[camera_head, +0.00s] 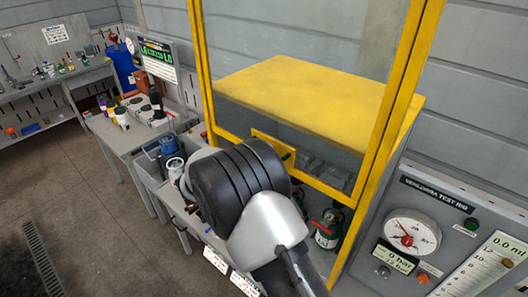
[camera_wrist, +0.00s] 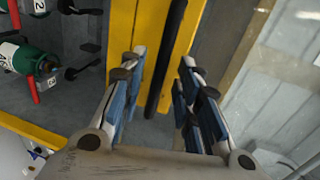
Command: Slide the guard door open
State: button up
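The guard door (camera_head: 300,40) is a tall clear panel in a yellow frame, in the middle of the head view. In the head view my arm hides the gripper and the bar.
A test rig panel with a dial gauge (camera_head: 411,233) stands at the right. A bench with tools (camera_head: 130,125) is at the left. Open floor (camera_head: 80,200) lies at lower left.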

jog(key=v, duration=0.9)
jog(key=shift+s+a, duration=0.2)
jog(key=shift+s, duration=0.15)
jog(key=s+d+f+m+g+y+b, duration=0.1)
jog(key=s+d+f+m+g+b, duration=0.15)
jog(key=s+d+m+b, duration=0.4)
jog(key=s+d+f+m+g+b, duration=0.2)
jog(key=s+d+m+g+b, duration=0.15)
jog(key=d+m, duration=0.5)
jog(key=s+d+f+m+g+y+b, duration=0.1)
jog(key=s+d+f+m+g+b, duration=0.15)
jog(key=s+d+m+b, duration=0.4)
jog(key=s+d+f+m+y+b, duration=0.1)
jog(key=s+f+m+y+b, duration=0.2)
jog(key=s+f+m+b, duration=0.4)
jog(key=s+d+f+m+t+y+b, duration=0.1)
jog(key=s+f+m+y+b, duration=0.3)
jog(key=s+m, duration=0.7)
notch_tip(320, 180, down, 4)
jog(key=m+b, duration=0.2)
jog(key=m, duration=0.5)
jog(key=shift+y+b, duration=0.3)
jog(key=shift+b, duration=0.1)
